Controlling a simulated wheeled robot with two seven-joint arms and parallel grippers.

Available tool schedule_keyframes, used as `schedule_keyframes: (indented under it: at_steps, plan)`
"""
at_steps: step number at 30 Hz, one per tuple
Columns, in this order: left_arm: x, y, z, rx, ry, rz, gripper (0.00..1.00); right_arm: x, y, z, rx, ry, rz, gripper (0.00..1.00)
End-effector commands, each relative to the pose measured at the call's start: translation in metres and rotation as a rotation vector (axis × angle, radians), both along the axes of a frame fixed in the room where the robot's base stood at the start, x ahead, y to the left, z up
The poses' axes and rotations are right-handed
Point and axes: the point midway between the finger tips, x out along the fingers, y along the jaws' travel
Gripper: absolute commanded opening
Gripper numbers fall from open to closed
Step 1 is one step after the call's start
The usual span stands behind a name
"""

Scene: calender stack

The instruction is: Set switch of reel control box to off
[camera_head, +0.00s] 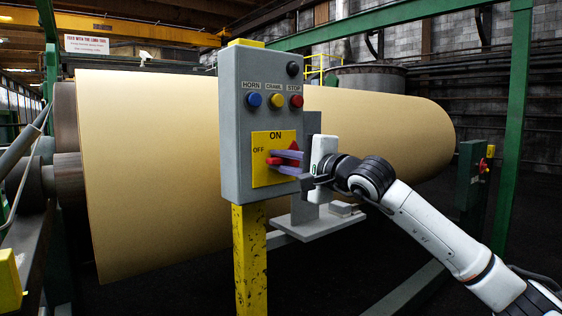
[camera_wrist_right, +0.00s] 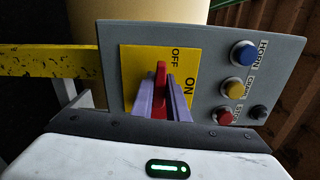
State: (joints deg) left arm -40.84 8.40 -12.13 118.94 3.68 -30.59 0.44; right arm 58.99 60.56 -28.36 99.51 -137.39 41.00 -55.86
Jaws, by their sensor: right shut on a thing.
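The reel control box (camera_head: 233,130) is a grey upright panel on a yellow post. Its yellow plate (camera_head: 262,178) reads ON at the top and OFF at the left. The red switch handle (camera_head: 273,161) lies on this plate, its visible end toward the left, OFF side. In the right wrist view the red handle (camera_wrist_right: 161,75) stands between the purple fingers, its end toward the OFF lettering. My right gripper (camera_head: 285,163) comes in from the right and is shut on the handle. The fingers hide part of the handle. My left gripper is out of view.
HORN, CRAWL and STOP buttons (camera_head: 296,101) and a black knob (camera_head: 292,69) sit above the plate. A large tan paper reel (camera_head: 150,150) fills the space behind the box. A grey bracket shelf (camera_head: 318,223) lies below my right gripper. Green frame posts (camera_head: 511,150) stand at the right.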

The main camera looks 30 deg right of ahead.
Motion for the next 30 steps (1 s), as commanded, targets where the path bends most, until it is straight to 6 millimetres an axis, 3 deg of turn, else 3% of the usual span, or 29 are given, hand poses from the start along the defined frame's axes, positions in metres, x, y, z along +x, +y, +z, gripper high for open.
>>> schedule_keyframes:
  at_steps: [19, 20, 22, 30]
  plan:
    - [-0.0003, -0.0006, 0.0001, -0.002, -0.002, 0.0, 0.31, 0.0001, 0.001, -0.003, -0.047, 0.001, 0.001, 0.0]
    - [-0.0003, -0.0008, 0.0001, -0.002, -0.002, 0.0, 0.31, 0.0001, 0.001, -0.003, -0.047, 0.001, 0.001, 0.19]
    - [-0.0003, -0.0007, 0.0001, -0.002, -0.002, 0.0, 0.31, 0.0001, 0.0009, -0.0028, -0.047, 0.001, 0.001, 0.31]
    - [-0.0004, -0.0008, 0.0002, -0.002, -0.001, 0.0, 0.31, 0.0, 0.0004, -0.0016, -0.046, -0.002, 0.0, 0.33]
